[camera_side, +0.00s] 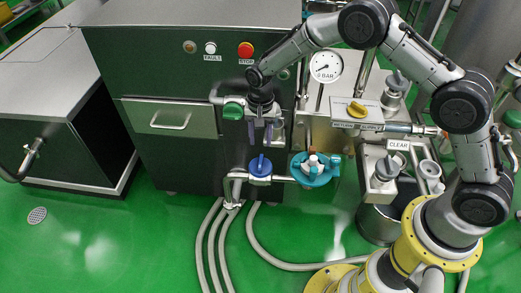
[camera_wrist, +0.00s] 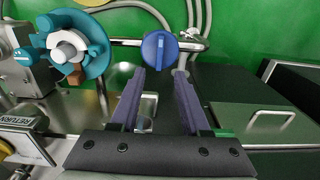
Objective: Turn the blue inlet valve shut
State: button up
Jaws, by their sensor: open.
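The blue inlet valve (camera_side: 260,165) is a round blue knob with a raised grip bar, on a steel pipe below my gripper in the side view. In the wrist view the blue valve (camera_wrist: 159,50) sits just beyond the fingertips, roughly centred between them, its bar pointing nearly straight up the picture. My gripper (camera_side: 260,138) hangs above and a little behind the knob, with its purple fingers pointing down. The fingers are spread and empty in the wrist view (camera_wrist: 159,73). They look apart from the knob; the exact gap is hard to tell.
A green-handled valve (camera_side: 233,110) is close to my gripper's left. A yellow valve (camera_side: 357,109) and a gauge (camera_side: 326,66) are farther right. Grey hoses (camera_side: 211,245) run over the open green floor.

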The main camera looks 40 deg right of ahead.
jog(key=shift+r, duration=2.15)
